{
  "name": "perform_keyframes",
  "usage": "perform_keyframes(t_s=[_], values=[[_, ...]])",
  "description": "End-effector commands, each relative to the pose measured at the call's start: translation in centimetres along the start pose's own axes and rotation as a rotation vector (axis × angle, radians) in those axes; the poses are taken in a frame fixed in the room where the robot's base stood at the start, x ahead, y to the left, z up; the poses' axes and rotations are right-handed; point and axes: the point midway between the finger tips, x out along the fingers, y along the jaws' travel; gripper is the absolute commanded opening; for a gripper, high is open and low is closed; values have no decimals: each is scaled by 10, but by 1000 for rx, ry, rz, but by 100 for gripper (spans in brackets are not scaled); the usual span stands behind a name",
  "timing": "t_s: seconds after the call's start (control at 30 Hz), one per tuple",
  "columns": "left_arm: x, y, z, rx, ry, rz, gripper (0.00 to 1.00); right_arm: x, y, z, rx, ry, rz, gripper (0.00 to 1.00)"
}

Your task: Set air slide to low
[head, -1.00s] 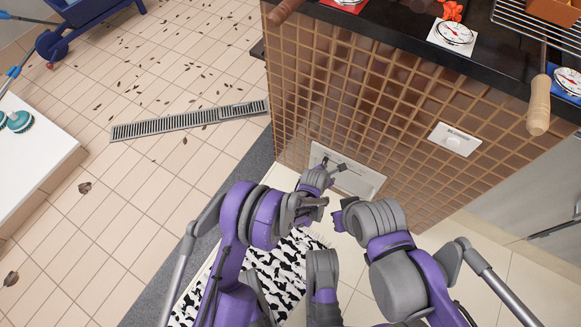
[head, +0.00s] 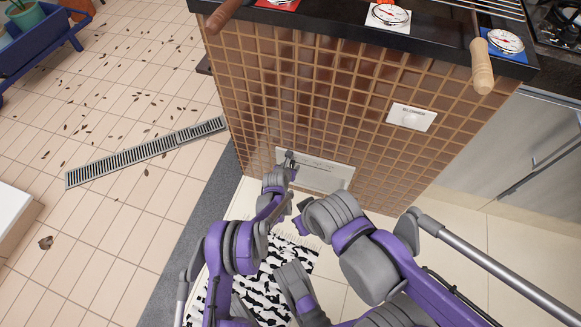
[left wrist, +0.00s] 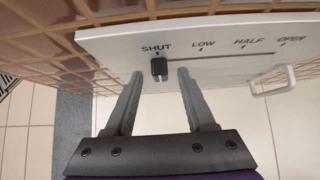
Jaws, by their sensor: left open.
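The air slide is a white plate (left wrist: 215,40) low on the tiled wall, marked SHUT, LOW, HALF and OPEN from left to right along a slot. It also shows in the head view (head: 325,175). Its dark slide knob (left wrist: 159,68) stands under SHUT. My left gripper (left wrist: 160,74) is open in the left wrist view, with one finger on each side of the knob. The knob looks nearer the left finger; contact cannot be told. In the head view my left gripper (head: 290,160) is at the plate's left part.
A pale handle (left wrist: 272,82) sticks out at the plate's right end. Above are a dark counter (head: 350,35) with dials and wooden handles, and a white labelled plate (head: 411,117) on the tiles. A black-and-white rug (head: 283,270) lies on the floor below.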

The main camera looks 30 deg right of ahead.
Motion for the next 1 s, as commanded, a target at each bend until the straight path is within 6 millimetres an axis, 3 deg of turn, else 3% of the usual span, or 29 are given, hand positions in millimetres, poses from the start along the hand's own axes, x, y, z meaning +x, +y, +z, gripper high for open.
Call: perform_keyframes(t_s=[0.37,0.67,1.0], values=[[6,0,0,0,0,0,55,1,0,0,0,0,0,0],[6,0,0,0,0,0,1,1,0,0,0,0,0,0],[6,0,0,0,0,0,0,1,0,0,0,0,0,0]])
